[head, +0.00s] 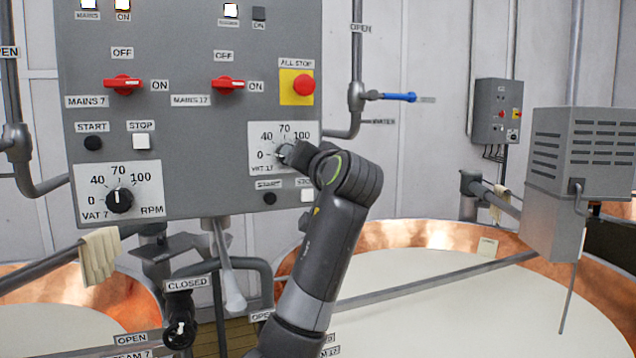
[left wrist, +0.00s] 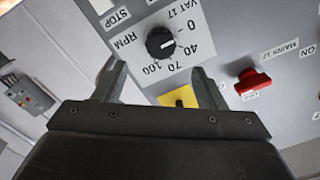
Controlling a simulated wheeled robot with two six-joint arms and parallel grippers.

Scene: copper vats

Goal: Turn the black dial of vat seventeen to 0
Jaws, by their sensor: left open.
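The black dial of vat 17 (left wrist: 160,43) sits on a white plate (left wrist: 182,15) marked 0, 40, 70, 100 and RPM, seen turned round in the left wrist view. Its white mark points to the right there, roughly between 0 and 40; the exact reading is hard to tell. In the left wrist view, the left gripper (left wrist: 160,75) is open, with a finger on each side and the dial beyond the fingertips, not gripped. My right gripper is not in view.
The vat 7 dial (head: 120,200) is at the panel's lower left. Red mains switches (head: 228,84) and the red all-stop button (head: 303,85) are above the vat 17 plate. A stop button (head: 307,195) is just below it. Copper vats (head: 440,236) stand below.

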